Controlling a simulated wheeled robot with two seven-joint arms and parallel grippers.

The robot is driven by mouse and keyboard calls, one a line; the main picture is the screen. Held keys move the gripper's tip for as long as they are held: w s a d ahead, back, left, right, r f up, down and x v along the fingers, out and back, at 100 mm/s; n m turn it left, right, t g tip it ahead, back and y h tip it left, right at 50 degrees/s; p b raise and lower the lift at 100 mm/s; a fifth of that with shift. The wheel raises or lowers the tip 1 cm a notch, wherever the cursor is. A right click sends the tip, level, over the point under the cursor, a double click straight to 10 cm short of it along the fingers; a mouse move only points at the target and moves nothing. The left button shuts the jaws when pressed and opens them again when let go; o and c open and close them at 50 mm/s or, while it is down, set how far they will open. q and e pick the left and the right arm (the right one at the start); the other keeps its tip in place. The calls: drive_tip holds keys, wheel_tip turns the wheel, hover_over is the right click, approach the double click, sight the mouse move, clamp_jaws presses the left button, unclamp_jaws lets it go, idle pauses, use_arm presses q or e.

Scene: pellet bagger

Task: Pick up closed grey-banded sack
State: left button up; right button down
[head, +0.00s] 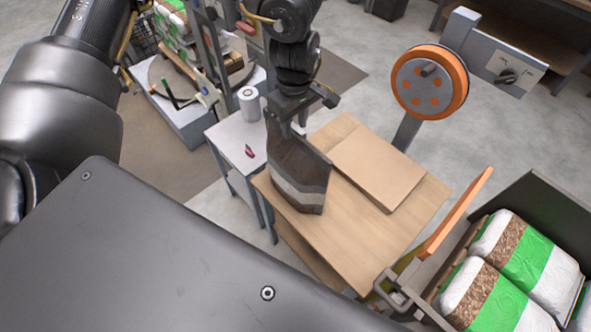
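The sack (299,177) is dark brown with a light grey band around its lower part. It stands roughly upright at the left side of a wooden-topped table, its narrow top towards my gripper. My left gripper (287,112) points down from above, right at the sack's top. Its fingers overlap the top edge in this view, and I cannot tell whether they are closed on it. The sack's base appears to be at the tabletop; I cannot see any gap under it. My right gripper is not in view.
A flat brown board or carton (378,168) lies on the wooden table (385,238), right of the sack. An orange reel (429,84) stands behind. A small side table (228,133) holds a white roll (249,104). Green-and-white bags (528,255) fill a bin at lower right.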

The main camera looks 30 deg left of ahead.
sight(295, 141)
use_arm(q)
drive_tip(key=shift+w+f+p, duration=0.15)
drive_tip(key=shift+f+p, duration=1.3)
drive_tip(key=shift+f, duration=1.25)
clamp_jaws()
drive_tip(key=shift+r, duration=0.1)
